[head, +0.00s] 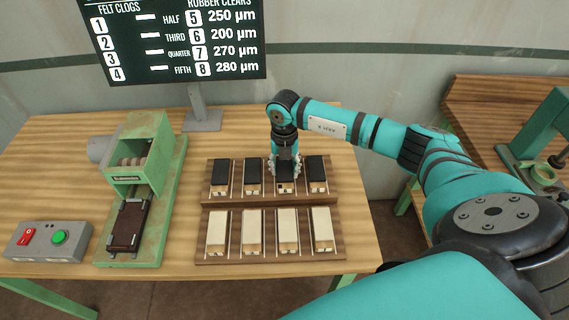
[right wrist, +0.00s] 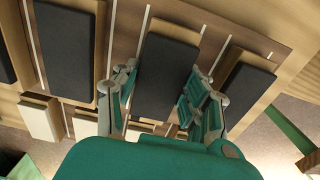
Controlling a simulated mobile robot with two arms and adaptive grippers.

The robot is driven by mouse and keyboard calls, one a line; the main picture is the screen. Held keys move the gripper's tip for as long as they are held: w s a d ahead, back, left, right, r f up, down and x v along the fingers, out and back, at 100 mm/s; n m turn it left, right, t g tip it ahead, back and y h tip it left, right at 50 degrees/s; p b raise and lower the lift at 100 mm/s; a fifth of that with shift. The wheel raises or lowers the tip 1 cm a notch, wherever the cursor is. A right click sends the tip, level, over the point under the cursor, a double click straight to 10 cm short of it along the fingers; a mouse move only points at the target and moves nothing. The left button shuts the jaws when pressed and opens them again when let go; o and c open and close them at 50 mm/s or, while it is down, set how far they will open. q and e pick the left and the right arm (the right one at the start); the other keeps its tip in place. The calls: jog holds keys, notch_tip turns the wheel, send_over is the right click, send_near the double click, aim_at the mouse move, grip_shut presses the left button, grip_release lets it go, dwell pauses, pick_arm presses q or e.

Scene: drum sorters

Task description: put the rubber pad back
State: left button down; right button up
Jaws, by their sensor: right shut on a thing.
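My right gripper (head: 284,168) points down and is shut on a black-topped rubber pad (head: 285,186), at the third place from the left in the back rack (head: 214,198). In the right wrist view, the pad (right wrist: 166,72) lies between the two fingers of the gripper (right wrist: 165,98). It lines up with its neighbours, but I cannot tell whether it rests fully on the rack. Other black pads, such as the one just right (head: 317,172), sit on both sides. My left gripper is not in view.
A front rack (head: 335,252) holds several white felt pads. At left stand a green machine (head: 170,185) with a dark brown block (head: 128,226) and a control box (head: 50,241) with red and green buttons. A sign (head: 170,45) stands behind. Another bench (head: 500,105) is at right.

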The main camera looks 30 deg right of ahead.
aim_at(285, 167)
jog(key=shift+f, duration=0.2)
jog(key=o, duration=1.1)
jog(key=shift+r, duration=0.1)
jog(key=shift+o, duration=1.3)
jog(key=shift+r, duration=0.45)
pick_arm(q)
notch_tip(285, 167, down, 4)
jog(key=b, duration=0.3)
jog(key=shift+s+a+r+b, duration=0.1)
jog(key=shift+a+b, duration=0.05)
jog(key=shift+b, duration=0.25)
pick_arm(e)
notch_tip(285, 167, up, 11)
jog(key=shift+r, duration=0.2)
jog(key=shift+f, duration=0.1)
